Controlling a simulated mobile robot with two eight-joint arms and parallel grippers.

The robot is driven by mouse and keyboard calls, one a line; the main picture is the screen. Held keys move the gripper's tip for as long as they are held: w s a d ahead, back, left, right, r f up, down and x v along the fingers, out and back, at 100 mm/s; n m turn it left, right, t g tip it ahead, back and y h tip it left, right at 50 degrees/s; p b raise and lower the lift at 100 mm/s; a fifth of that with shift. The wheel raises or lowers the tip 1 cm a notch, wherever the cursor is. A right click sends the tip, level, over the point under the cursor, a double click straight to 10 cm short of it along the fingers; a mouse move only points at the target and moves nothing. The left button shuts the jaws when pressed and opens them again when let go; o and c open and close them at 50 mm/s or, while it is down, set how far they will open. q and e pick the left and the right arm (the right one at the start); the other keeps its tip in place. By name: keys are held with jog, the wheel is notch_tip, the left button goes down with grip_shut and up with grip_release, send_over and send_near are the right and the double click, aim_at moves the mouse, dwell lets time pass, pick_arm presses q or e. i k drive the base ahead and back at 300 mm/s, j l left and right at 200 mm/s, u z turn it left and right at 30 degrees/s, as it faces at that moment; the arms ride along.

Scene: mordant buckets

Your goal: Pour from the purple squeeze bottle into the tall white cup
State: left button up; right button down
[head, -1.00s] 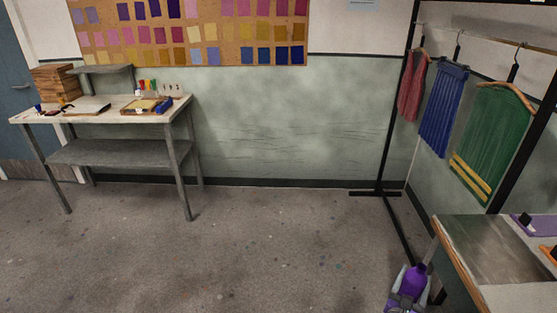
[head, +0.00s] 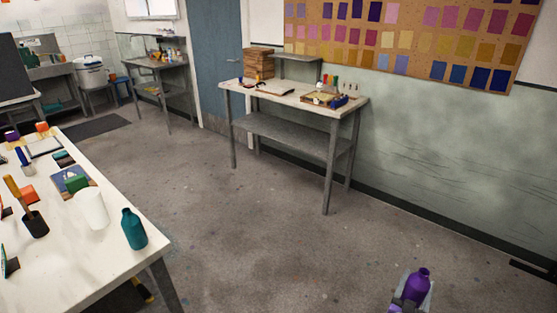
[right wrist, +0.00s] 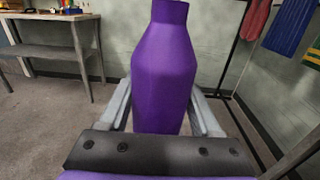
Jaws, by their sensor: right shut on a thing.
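The purple squeeze bottle (head: 417,284) is upright in my right gripper (head: 409,296), at the bottom right of the head view. In the right wrist view the bottle (right wrist: 165,70) stands between the two fingers of the gripper (right wrist: 165,115), which is shut on it. The bottle's top is cut off in that view. A white cup (head: 91,208) stands on the white table (head: 95,262) at the left of the head view, well apart from the bottle. My left gripper is not in view.
A teal bottle (head: 133,230) stands near the table's right edge, just right of the cup. Open floor (head: 260,255) lies between this table and my right gripper.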

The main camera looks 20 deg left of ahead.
aim_at(89, 201)
jog(key=u, duration=2.45)
